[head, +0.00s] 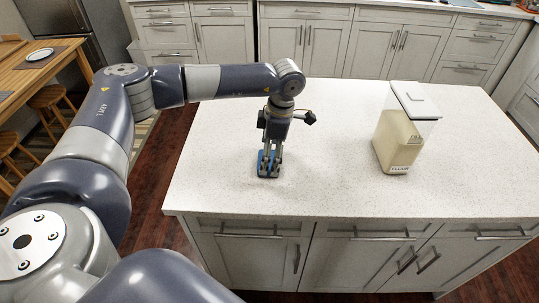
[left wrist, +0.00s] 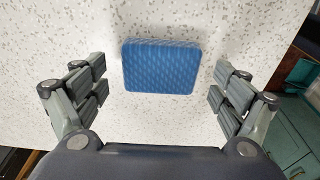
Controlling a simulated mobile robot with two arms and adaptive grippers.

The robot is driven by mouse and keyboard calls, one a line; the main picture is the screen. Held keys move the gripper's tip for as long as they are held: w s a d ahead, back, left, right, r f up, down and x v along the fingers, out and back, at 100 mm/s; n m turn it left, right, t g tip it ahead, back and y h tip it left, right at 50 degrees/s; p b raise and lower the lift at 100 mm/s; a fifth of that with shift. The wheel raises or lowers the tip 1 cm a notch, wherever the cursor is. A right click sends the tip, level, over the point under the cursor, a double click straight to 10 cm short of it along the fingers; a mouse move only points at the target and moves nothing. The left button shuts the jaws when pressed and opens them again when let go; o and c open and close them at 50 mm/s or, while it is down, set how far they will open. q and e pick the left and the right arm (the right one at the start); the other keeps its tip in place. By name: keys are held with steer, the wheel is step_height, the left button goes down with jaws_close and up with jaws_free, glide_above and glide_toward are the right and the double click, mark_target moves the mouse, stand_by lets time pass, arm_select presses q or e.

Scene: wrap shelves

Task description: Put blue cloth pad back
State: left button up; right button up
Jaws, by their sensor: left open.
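The blue cloth pad (head: 264,170) lies flat on the white speckled island counter, left of its middle. It is a small rounded rectangle. My left gripper (head: 270,164) points down over the pad and partly covers it in the head view. In the left wrist view the pad (left wrist: 161,66) lies between the two spread fingers, a little beyond the middle of the gap (left wrist: 160,92). There is clear counter on both sides of it, and neither finger touches it. My left gripper is open and empty. My right gripper is not in view.
A clear flour container (head: 399,140) with a white lid stands on the right of the island counter (head: 330,130). The counter between it and my left gripper is free. Cabinets (head: 365,42) line the back; a wooden table (head: 30,65) stands far left.

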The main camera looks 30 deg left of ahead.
arm_select(q)
step_height(320, 180, up, 11)
steer(key=d+b, duration=0.1)
steer(key=b, duration=0.1)
steer(key=shift+w+d+r+b, duration=0.15)
steer(key=shift+w+d+b, duration=0.1)
steer(key=shift+w+b, duration=0.15)
steer(key=shift+w, duration=0.1)
